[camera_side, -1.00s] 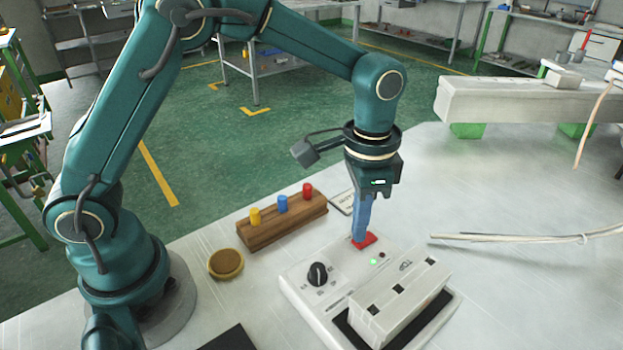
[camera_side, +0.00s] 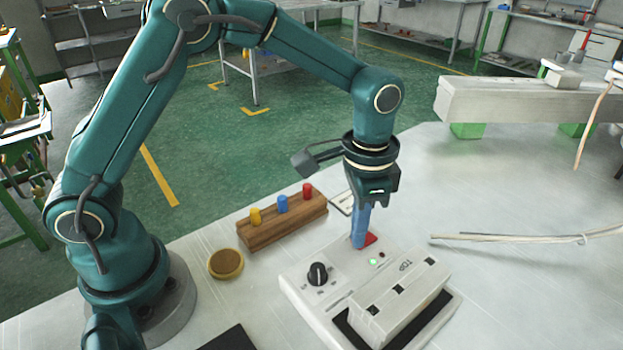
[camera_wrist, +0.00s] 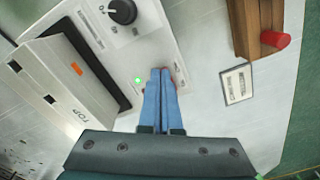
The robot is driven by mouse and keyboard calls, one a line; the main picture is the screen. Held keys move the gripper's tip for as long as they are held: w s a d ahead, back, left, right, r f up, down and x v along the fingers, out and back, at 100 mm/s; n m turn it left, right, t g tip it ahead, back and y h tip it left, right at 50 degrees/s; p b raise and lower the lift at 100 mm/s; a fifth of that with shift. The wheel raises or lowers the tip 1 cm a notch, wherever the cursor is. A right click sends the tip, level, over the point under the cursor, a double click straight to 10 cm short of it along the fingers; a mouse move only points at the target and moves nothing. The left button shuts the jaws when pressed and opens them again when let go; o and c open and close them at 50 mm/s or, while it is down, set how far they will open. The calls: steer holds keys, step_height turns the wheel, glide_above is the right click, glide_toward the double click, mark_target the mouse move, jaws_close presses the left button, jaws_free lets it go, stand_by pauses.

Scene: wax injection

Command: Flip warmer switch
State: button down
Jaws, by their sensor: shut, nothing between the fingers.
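The warmer (camera_side: 330,290) is a white box on the table with a raised block marked TOP, a black knob (camera_side: 318,273) and a lit green light (camera_side: 373,261). Its red switch (camera_side: 371,239) sits at the back edge. My gripper (camera_side: 358,245) points down with its blue fingers shut and empty, the tips at the switch. In the wrist view the fingers (camera_wrist: 163,72) are together and cover most of the switch; only bits of red show beside them. The green light (camera_wrist: 138,81) is lit there too. I cannot tell whether the tips press on the switch.
A wooden rack (camera_side: 283,222) with yellow, blue and red pegs stands left of the warmer, near a round brown dish (camera_side: 226,263). A small label card (camera_side: 342,203) lies behind. Pale rods (camera_side: 510,238) lie to the right. The table at the right is mostly clear.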

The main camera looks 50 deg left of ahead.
steer(key=shift+f, duration=0.2)
steer(key=shift+r, duration=3.5)
steer(key=s+a+r+n+t, duration=0.35)
steer(key=s+a+r, duration=0.25)
steer(key=r, duration=0.3)
steer(key=s+a+f+n+t, duration=0.2)
steer(key=s+f, duration=0.3)
steer(key=s, duration=0.3)
steer(key=shift+a, duration=0.45)
